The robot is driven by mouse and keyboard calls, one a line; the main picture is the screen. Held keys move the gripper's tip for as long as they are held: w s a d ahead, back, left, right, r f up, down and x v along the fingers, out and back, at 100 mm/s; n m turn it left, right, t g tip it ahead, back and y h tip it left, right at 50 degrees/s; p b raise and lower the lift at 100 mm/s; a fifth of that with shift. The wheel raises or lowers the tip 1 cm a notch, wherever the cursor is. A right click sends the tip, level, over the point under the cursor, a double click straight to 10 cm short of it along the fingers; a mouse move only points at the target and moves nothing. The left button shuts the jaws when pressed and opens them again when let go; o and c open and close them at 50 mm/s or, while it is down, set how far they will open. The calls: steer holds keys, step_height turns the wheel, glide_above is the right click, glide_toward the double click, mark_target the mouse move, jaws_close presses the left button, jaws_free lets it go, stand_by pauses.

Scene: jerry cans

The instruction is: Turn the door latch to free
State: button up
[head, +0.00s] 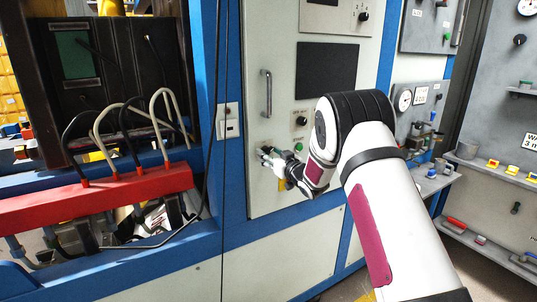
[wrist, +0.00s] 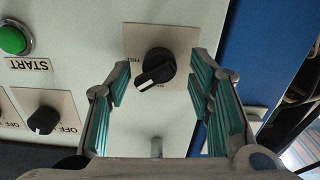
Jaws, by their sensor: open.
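The door latch is a black rotary knob (wrist: 157,66) on a pale square plate (wrist: 188,42), low on the pale cabinet door (head: 265,45). Its pointer with a white mark is turned toward the lower left in the wrist view. Small lettering shows at the plate's left and lower side, too small to read surely. My gripper (wrist: 157,88) is open, its green-padded fingers on either side of the knob, with visible gaps and nothing between the pads. In the head view my gripper (head: 270,158) is close to the door's lower left; the knob is hard to make out there.
A green START button (wrist: 13,39) and another black knob (wrist: 43,120) are on the same door. A vertical handle (head: 266,93) stands higher up. Blue framing (head: 222,190) and hanging black cables are left of the door, with a red bar (head: 95,200) farther left.

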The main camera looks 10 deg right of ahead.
steer(key=shift+w+a, duration=0.15)
steer(key=shift+w, duration=0.45)
steer(key=c, duration=1)
steer(key=shift+a, duration=0.1)
